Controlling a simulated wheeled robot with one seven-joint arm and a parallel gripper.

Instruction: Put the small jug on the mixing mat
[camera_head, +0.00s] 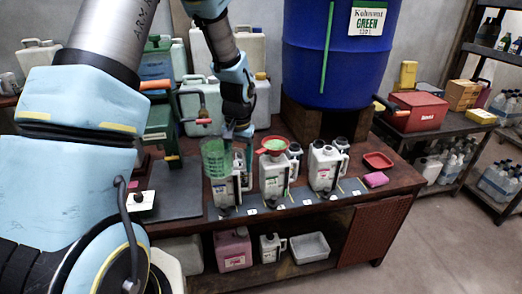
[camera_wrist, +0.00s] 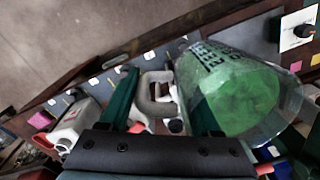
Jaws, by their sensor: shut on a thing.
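The small jug (camera_head: 214,160) is clear, with green contents and dark lettering on its side. In the head view my gripper (camera_head: 238,140) is at its right, above the front of the bench. In the wrist view the jug (camera_wrist: 240,95) is tilted in the picture, beside the dark green fingers of my gripper (camera_wrist: 160,95). My gripper is shut on the jug; the exact grip point is partly hidden. A flat dark grey mat (camera_head: 178,190), which looks like the mixing mat, lies on the bench left of the jug. It also shows in the wrist view (camera_wrist: 240,30).
White canisters (camera_head: 273,178) stand in a row along the bench front, the middle one with a red funnel (camera_head: 274,146). The left canister (camera_head: 222,192) is below the jug. A blue drum (camera_head: 340,50) stands behind. A red dish (camera_head: 378,160) is at the right.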

